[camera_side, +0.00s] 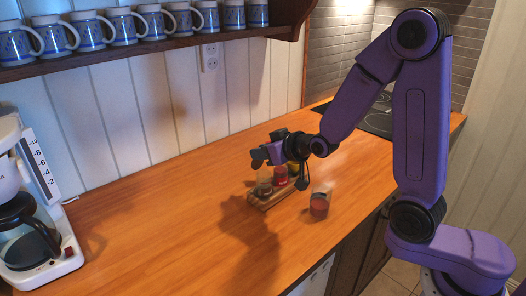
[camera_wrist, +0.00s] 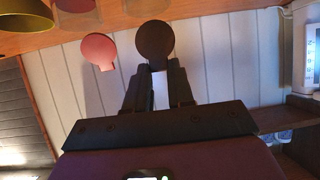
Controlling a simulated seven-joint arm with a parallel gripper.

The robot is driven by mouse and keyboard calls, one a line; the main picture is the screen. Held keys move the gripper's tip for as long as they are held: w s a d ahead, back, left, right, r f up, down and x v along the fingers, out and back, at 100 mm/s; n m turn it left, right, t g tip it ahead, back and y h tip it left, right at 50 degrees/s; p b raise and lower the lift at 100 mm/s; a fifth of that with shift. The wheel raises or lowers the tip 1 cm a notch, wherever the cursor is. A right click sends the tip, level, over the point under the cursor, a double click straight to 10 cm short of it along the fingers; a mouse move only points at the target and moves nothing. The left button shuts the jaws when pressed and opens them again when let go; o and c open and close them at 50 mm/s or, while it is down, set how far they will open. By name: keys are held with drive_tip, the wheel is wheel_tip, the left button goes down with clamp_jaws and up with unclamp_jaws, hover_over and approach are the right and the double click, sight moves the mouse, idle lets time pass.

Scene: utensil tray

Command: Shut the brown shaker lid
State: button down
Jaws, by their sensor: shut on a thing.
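The brown shaker (camera_side: 264,186) stands at the left end of a small wooden rack (camera_side: 268,202) in the side view. Its body shows only partly at the top edge of the wrist view (camera_wrist: 138,5). The brown lid (camera_wrist: 155,40) is a dark round disc seen face-on, raised away from the shaker mouth. My gripper (camera_wrist: 158,76) is shut on the lid's lower edge, with both fingers close together there. In the side view my gripper (camera_side: 263,157) is just above the brown shaker, and the lid is hard to make out.
The red shaker (camera_side: 281,175) stands beside the brown one; its red lid (camera_wrist: 98,48) is raised near my fingers. A yellow shaker (camera_wrist: 25,15) is beyond it. A glass with red contents (camera_side: 320,206) stands right of the rack.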

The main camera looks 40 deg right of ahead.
drive_tip(key=c, duration=1)
unclamp_jaws()
drive_tip(key=shift+s+f, duration=0.1)
drive_tip(key=shift+f, duration=0.1)
drive_tip(key=shift+o, duration=0.2)
drive_tip(key=shift+r, duration=0.1)
drive_tip(key=shift+s+r, duration=0.2)
drive_tip(key=shift+r, duration=0.05)
wheel_tip(320, 180, up, 8)
drive_tip(key=s, duration=0.2)
drive_tip(key=shift+s+d, duration=0.1)
